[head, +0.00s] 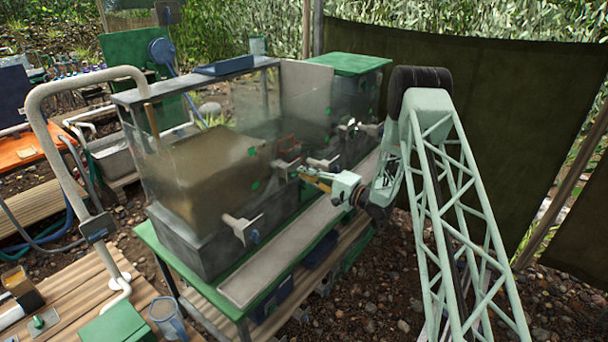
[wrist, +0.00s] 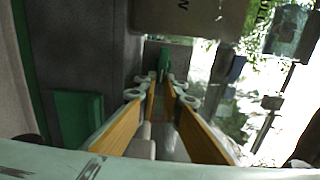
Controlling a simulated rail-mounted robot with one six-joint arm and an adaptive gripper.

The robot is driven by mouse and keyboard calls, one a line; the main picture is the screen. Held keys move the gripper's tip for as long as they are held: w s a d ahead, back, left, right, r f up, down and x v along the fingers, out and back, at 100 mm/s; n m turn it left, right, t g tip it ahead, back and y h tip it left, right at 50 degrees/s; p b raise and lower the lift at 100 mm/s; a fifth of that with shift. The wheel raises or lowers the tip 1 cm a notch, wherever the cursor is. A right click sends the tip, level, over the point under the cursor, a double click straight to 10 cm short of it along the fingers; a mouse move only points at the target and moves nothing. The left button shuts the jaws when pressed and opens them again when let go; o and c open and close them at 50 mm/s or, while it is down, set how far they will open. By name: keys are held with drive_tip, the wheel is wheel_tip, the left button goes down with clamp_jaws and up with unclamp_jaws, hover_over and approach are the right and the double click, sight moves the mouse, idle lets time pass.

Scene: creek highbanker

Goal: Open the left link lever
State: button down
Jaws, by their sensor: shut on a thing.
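My gripper (head: 304,176) reaches the front of the clear-walled tank (head: 205,180) near its middle, beside grey brackets. In the wrist view my gripper (wrist: 163,84) has its two tan-padded fingers converging on a slim green lever (wrist: 164,62). It is shut on this lever, which stands upright against a dark grey surface. The lever is too small and covered to make out in the head view. I cannot tell from the pictures how far the lever is turned.
A grey bracket with a blue knob (head: 253,236) sticks out at the tank's lower front. A long pale trough (head: 270,262) runs below the tank on a green-edged stand. A dark tarp (head: 480,110) hangs behind my arm. Gravel ground at the right is open.

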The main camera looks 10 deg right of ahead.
drive_tip(key=c, duration=2.8)
unclamp_jaws()
drive_tip(key=shift+s+a+f, duration=0.3)
drive_tip(key=shift+a+f, duration=0.05)
drive_tip(key=shift+o, duration=0.6)
drive_tip(key=shift+w+a+r, duration=0.1)
drive_tip(key=shift+a+r, duration=0.05)
drive_tip(key=v, duration=1.2)
